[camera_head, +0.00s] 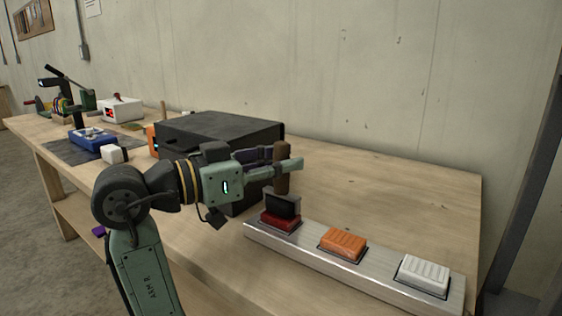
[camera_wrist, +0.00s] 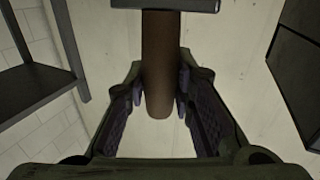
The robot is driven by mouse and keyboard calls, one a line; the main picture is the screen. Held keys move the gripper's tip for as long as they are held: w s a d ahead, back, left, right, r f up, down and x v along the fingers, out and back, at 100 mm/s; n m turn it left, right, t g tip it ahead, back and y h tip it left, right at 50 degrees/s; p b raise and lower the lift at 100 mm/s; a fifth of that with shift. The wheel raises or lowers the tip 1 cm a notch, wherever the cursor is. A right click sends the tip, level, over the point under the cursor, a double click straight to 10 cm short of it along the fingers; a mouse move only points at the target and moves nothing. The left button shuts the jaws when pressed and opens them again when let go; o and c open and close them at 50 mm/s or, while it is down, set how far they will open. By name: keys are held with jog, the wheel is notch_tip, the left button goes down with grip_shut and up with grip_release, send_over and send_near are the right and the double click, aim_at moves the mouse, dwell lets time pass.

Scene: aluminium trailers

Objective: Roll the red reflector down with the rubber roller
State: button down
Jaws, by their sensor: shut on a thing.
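The rubber roller has a brown handle (camera_head: 281,178) and a dark roller head (camera_head: 283,204). My gripper (camera_head: 281,166) is shut on the handle and holds the roller upright, head down. The wrist view shows the brown handle (camera_wrist: 158,70) between the finger pads. The red reflector (camera_head: 279,221) sits at the left end of an aluminium rail (camera_head: 388,286). The roller head is right over or on the reflector and hides its upper part. I cannot tell whether they touch.
An orange reflector (camera_head: 343,243) and a white reflector (camera_head: 424,273) sit further right on the rail. A large black box (camera_head: 220,130) stands behind my gripper. A blue item (camera_head: 92,138) and a white block (camera_head: 114,154) lie at the left. The bench (camera_head: 400,190) behind the rail is clear.

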jog(key=shift+s+a, duration=0.3)
jog(key=shift+s, duration=0.05)
jog(key=shift+w+d, duration=0.15)
jog(key=shift+w, duration=0.05)
jog(key=shift+w+d, duration=0.2)
jog(key=shift+s+a, duration=0.15)
jog(key=shift+s, duration=0.05)
dwell(0.5)
jog(key=shift+r+p, duration=2.65)
jog(key=shift+r, duration=0.95)
